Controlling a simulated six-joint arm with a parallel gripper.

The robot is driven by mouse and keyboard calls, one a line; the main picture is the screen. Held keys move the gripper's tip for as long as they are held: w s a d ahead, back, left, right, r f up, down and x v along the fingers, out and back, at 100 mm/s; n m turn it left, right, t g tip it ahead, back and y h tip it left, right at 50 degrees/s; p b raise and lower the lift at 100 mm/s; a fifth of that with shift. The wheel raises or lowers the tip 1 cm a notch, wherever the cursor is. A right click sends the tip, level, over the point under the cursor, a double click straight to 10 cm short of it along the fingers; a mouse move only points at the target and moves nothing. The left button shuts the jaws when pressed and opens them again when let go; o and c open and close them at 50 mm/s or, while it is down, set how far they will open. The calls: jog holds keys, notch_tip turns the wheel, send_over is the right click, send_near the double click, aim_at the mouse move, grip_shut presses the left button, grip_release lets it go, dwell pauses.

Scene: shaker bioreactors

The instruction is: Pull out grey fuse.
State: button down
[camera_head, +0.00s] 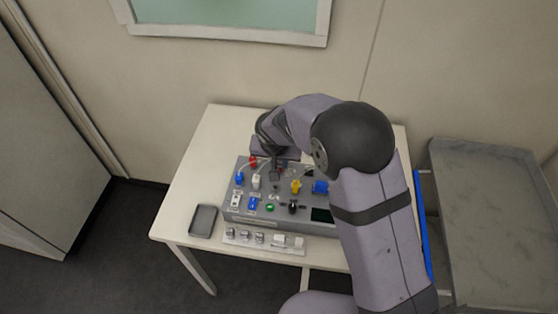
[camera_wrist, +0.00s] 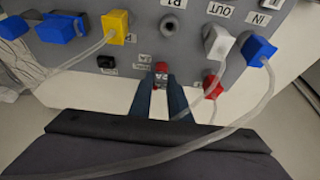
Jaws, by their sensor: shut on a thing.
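In the wrist view my gripper (camera_wrist: 161,88) has its two dark fingers closed around a small red piece (camera_wrist: 161,68) with a greyish part, at the edge of the grey panel. I cannot tell whether this is the grey fuse or how deep it sits. A small label is just above it. In the head view my gripper (camera_head: 275,174) is at the back edge of the grey control box (camera_head: 268,222), pointing down. The piece in its jaws is too small to make out there.
Beside my gripper are a yellow plug (camera_wrist: 116,26), a white plug (camera_wrist: 217,42), a blue plug (camera_wrist: 258,50) and a red plug (camera_wrist: 212,87) with clear tubes. One tube crosses before my gripper. A dark tray (camera_head: 203,221) and a pale rack (camera_head: 263,242) lie at the table's front.

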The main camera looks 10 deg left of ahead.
aim_at(279, 162)
jog(key=shift+w+a+r, duration=0.2)
jog(key=shift+w+r, duration=0.15)
jog(key=shift+r, duration=0.4)
jog(key=shift+s+r, duration=0.1)
jog(key=shift+r, duration=0.2)
jog(key=shift+s+d+r, duration=0.15)
jog(key=shift+s+d, duration=0.05)
jog(key=shift+s, duration=0.05)
jog(key=shift+r+p, duration=0.35)
jog(key=shift+r, duration=0.1)
jog(key=shift+r+p, duration=0.65)
jog(key=shift+r, duration=0.7)
jog(key=shift+a, duration=0.1)
